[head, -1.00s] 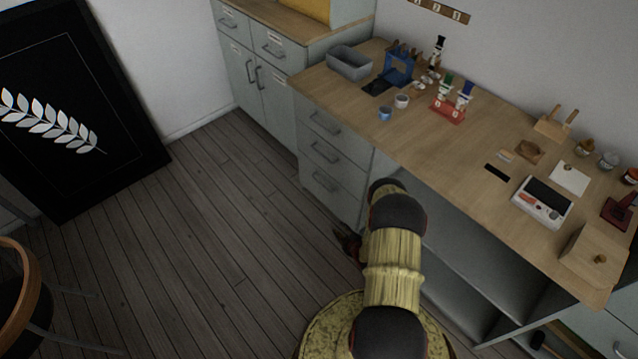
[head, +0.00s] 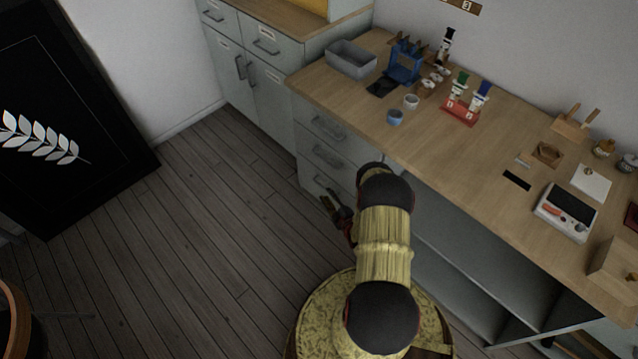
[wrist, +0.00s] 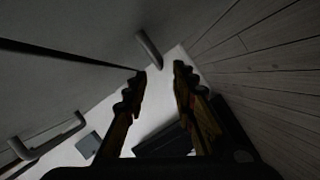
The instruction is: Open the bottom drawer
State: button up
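The bottom drawer (head: 308,179) is the lowest of three grey drawers under the left end of the wooden counter. It looks shut, and its bar handle (head: 324,182) is partly hidden by my gripper. My gripper (head: 329,197) is low in front of this drawer, close to the handle. In the wrist view my gripper (wrist: 161,70) is open, with nothing between its fingers. A bar handle (wrist: 148,48) shows just beyond the fingertips, slightly left of the gap's middle; it appears to be the bottom drawer's. I cannot tell whether the fingers touch it.
The middle drawer handle (head: 327,156) and top drawer handle (head: 327,127) are above. Open shelves (head: 470,265) lie to the right. A grey bin (head: 351,60) and small items stand on the counter (head: 430,145). The wooden floor (head: 220,240) at left is clear.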

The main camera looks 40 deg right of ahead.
aim_at(321, 186)
jog(key=b+x, duration=0.2)
jog(key=x, duration=0.5)
jog(key=shift+w+b, duration=0.15)
jog(key=shift+b, duration=0.2)
jog(key=shift+c, duration=0.4)
grip_shut()
